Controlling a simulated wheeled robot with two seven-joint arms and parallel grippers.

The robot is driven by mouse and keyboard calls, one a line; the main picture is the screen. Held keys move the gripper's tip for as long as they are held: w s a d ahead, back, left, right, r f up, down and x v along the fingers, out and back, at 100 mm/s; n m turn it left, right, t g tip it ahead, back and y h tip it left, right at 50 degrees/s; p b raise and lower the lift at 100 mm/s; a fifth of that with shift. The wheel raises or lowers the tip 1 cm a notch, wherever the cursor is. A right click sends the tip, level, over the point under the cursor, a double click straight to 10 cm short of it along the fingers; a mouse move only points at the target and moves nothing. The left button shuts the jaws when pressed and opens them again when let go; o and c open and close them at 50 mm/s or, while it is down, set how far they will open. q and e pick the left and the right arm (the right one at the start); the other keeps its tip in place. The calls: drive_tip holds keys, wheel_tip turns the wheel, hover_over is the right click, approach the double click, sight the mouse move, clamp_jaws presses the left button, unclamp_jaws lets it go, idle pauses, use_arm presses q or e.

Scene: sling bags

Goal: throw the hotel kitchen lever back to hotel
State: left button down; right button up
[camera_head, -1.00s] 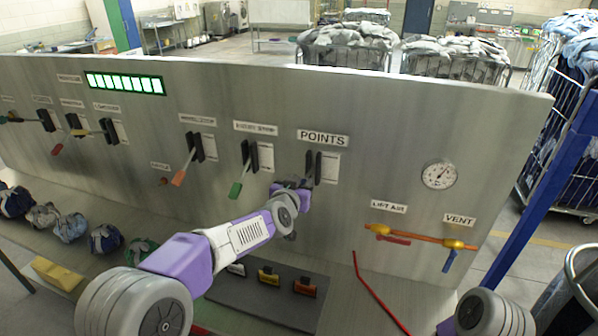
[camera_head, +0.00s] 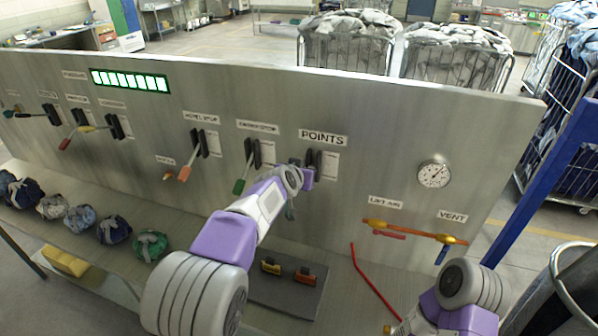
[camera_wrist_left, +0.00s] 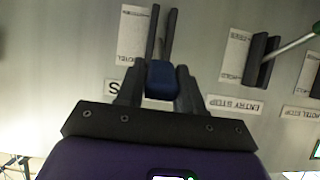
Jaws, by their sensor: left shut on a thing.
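The lever under the POINTS label (camera_head: 323,137) stands in a black slotted bracket (camera_head: 318,157) on the grey panel (camera_head: 380,130). In the head view my left gripper (camera_head: 306,174) is at this bracket and hides most of the lever. In the left wrist view the gripper (camera_wrist_left: 160,88) is shut on the lever's blue handle (camera_wrist_left: 161,74). The bracket's two black plates (camera_wrist_left: 162,35) rise beyond it, beside a white card (camera_wrist_left: 132,35) with small upside-down text. My right arm shows at the lower right, but its fingertips are not visible.
The ENTRY STOP lever (camera_head: 243,178) with a green handle is just left of the left gripper. The orange lift-air and vent pipe (camera_head: 415,231) and a gauge (camera_head: 434,174) are to the right. A red rod (camera_head: 372,283) and several cloth bundles (camera_head: 115,229) lie below.

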use_arm(q)
drive_tip(key=shift+r, duration=0.15)
drive_tip(key=c, duration=0.8)
unclamp_jaws()
drive_tip(key=shift+w, duration=0.1)
drive_tip(key=v, duration=0.7)
drive_tip(key=shift+s, duration=0.25)
drive_tip(key=shift+r, duration=0.15)
